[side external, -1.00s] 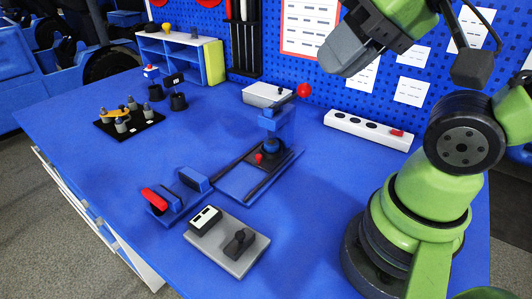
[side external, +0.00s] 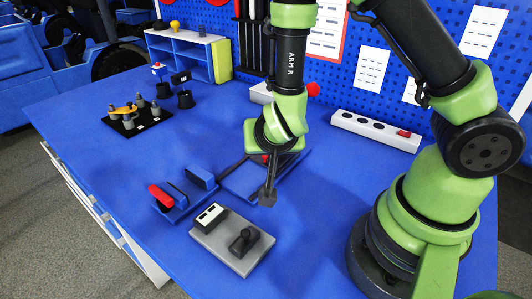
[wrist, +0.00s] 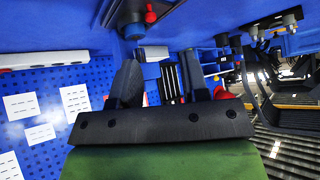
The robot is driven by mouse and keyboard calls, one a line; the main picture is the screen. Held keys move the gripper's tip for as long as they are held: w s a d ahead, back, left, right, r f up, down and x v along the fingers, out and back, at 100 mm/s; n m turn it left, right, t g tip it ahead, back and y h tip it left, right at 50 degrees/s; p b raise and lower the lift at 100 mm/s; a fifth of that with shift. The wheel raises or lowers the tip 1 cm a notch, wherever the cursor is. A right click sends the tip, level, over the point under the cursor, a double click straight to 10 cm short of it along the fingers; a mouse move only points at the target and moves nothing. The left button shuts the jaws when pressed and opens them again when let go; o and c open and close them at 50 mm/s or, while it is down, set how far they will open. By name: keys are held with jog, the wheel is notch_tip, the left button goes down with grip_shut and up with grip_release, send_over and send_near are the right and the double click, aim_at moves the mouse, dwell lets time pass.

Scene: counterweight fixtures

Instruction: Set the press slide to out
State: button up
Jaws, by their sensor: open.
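The press stands mid-table, mostly hidden behind my arm in the side view. Its red ball handle (side external: 313,89) shows to the right of my arm. Its blue base with dark rails (side external: 238,180) reaches toward the front left. A small bit of red shows beside my wrist at the slide; the slide's position cannot be told there. The wrist view shows a red knob (wrist: 150,14) on a dark part at the top. My gripper (side external: 267,196) points down above the front of the press base, apart from the table. In the wrist view its fingers are apart with nothing between them.
A blue fixture with a red handle (side external: 160,194) and a grey plate (side external: 222,252) with a black knob lie in front of my gripper. A white strip (side external: 375,130) lies behind right. A black plate with pegs (side external: 136,122) sits at left.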

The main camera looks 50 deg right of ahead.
aim_at(266, 166)
jog(key=shift+h, duration=0.4)
jog(key=x, duration=0.7)
jog(key=s+x, duration=0.1)
jog(key=x, duration=0.2)
jog(key=shift+w+d+f, duration=0.25)
jog(key=shift+d+f, duration=0.1)
jog(key=shift+f, duration=0.1)
grip_shut()
jog(key=shift+a, duration=0.15)
